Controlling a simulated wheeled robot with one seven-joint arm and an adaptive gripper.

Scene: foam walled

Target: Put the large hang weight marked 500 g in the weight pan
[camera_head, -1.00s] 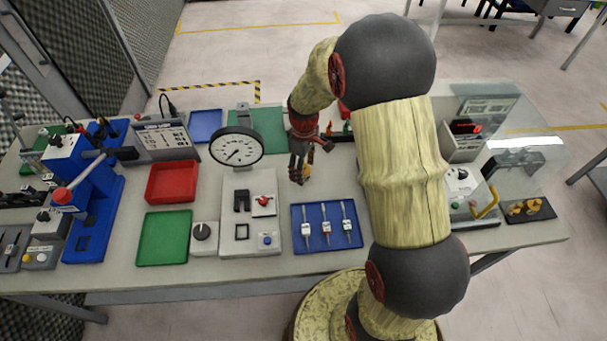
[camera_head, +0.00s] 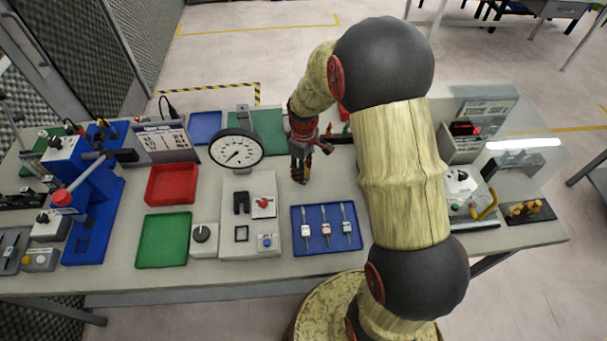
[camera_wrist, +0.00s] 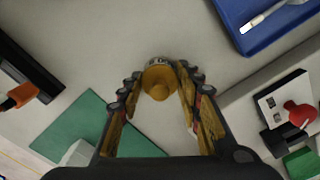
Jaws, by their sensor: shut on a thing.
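My gripper (camera_head: 300,174) is over the bare tabletop, right of the dial gauge and behind the blue tray of small tools. In the wrist view, my gripper (camera_wrist: 159,88) has its fingertips closed around a brass-coloured round weight (camera_wrist: 159,80). A pale band with dark marks shows on the weight's far side, too small to read. In the head view the weight is hard to tell apart from the fingers. I cannot tell whether it touches the table. I cannot pick out the weight pan for certain in either view.
The dial gauge (camera_head: 236,149) stands left of my gripper on a grey panel (camera_head: 237,246). The blue tool tray (camera_head: 326,246) is in front. A green mat (camera_head: 268,131) lies behind. A black tray with brass pieces (camera_head: 543,211) is far right.

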